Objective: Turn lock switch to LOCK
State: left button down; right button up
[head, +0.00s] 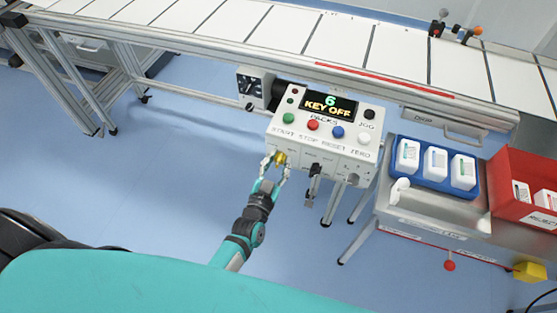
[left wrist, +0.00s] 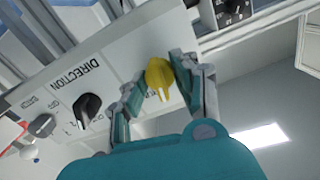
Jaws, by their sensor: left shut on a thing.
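A white control box (head: 322,143) hangs below the conveyor, with a lit display (head: 327,103) reading "6 KEY OFF". A yellow switch knob (head: 281,158) sits at the left end of its lower front face. In the left wrist view the yellow knob (left wrist: 159,73) has a pale pointer mark, and its label is hidden, so I cannot read whether it is the lock switch. My left gripper (head: 275,164) is shut on the yellow knob, one finger on each side; it also shows in the left wrist view (left wrist: 158,84). My right gripper is not in view.
A black DIRECTION knob (left wrist: 87,107) and a grey BATCH knob (left wrist: 42,126) sit beside the yellow one. Coloured push buttons (head: 313,125) top the box. A blue tray (head: 433,182) and a red bin (head: 510,165) stand at right. The floor at left is clear.

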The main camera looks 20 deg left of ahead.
pick_arm(q)
jog(key=n, duration=0.5)
jog(key=shift+a+n, duration=0.1)
jog(key=shift+n, duration=0.2)
jog(key=n, duration=0.5)
dwell(0.4)
jog(key=c, duration=1)
grip_release()
jog(key=shift+a, duration=0.1)
jog(key=shift+c, duration=0.2)
jog(key=s, duration=1.2)
jog(key=shift+a, duration=0.15)
